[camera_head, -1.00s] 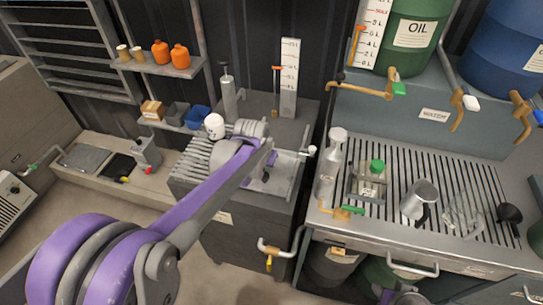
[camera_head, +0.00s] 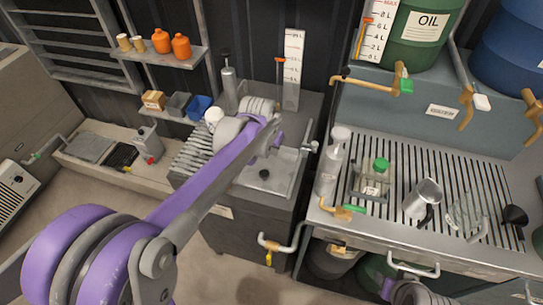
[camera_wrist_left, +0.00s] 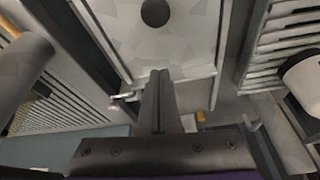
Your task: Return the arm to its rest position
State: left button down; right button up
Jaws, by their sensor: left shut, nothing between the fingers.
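My left arm (camera_head: 205,185) reaches from the lower left of the head view over the sink counter. Its gripper (camera_head: 276,128) is above the far part of the sink, near the faucet side. In the left wrist view, the two fingers (camera_wrist_left: 160,78) are pressed together with nothing between them, above the sink's lower edge. The pale sink basin (camera_wrist_left: 160,35) with a dark round drain (camera_wrist_left: 155,12) lies below. A small part of my right arm (camera_head: 405,291) shows at the bottom edge; its gripper is not visible.
A ribbed drying rack (camera_head: 190,152) and a white round object (camera_head: 213,117) are beside my left arm. Floor is free in front.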

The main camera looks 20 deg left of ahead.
pick_arm(q)
jog(key=shift+s+v, duration=0.45)
jog(key=shift+v, duration=3.6)
jog(key=s+d+f, duration=0.1)
jog(key=s+f, duration=0.1)
jog(key=s, duration=0.5)
jog(key=s+d+f+t, duration=0.1)
jog(key=s+f, duration=0.2)
jog(key=s, duration=0.4)
jog(key=s+f+p, duration=0.1)
jog(key=s+f, duration=0.2)
jog(key=s, duration=0.4)
jog(key=shift+d+n, duration=0.4)
pick_arm(e)
jog(key=shift+v, duration=0.9)
jog(key=shift+w, duration=0.1)
